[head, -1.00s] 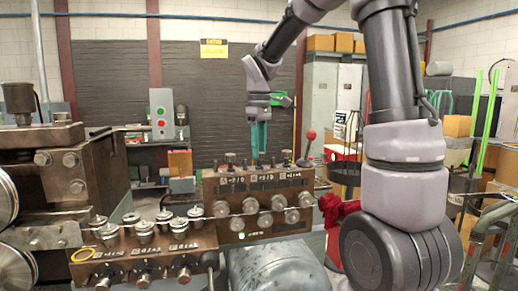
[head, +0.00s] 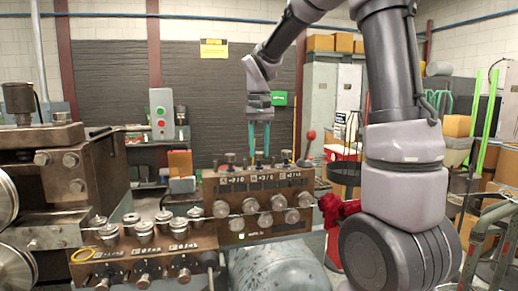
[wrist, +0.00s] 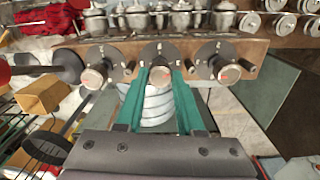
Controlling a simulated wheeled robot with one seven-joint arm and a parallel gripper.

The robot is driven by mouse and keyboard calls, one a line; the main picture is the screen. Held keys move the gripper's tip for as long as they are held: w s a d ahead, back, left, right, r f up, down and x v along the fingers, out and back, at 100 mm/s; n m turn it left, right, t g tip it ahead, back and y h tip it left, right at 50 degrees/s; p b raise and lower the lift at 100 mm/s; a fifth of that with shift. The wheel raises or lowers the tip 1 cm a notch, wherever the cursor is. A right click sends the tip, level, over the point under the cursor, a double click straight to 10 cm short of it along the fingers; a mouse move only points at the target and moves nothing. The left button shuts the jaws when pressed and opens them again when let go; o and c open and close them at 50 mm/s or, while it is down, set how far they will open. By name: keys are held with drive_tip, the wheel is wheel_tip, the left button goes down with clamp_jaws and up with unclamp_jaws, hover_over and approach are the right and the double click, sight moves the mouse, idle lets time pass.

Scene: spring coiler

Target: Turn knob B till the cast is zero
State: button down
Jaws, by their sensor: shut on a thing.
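The brown panel (head: 262,225) has a row of small knobs along its top and lettered readouts on its front. Knob B (head: 259,159) is the middle one. My gripper (head: 260,151) comes straight down over it, with one green finger on each side. In the wrist view, knob B (wrist: 160,78) is a silver knob with a reddish mark, between the fingertips of my gripper (wrist: 160,86), which is shut on it. Knob A (head: 231,158) and knob C (head: 286,156) stand free on either side. The readout digits (head: 265,178) are too small to read surely.
A red-balled lever (head: 311,135) stands at the panel's right end. A lower brown panel (head: 140,262) with several rollers is at the left front, beside a heavy machine block (head: 75,170). Silver rollers (head: 265,220) stick out of the upper panel's front.

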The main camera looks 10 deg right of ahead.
drive_tip(key=m, duration=0.5)
drive_tip(key=shift+m, duration=0.3)
idle(0.4)
drive_tip(key=c, duration=0.5)
unclamp_jaws()
wheel_tip(320, 180, up, 11)
drive_tip(key=shift+f, duration=0.1)
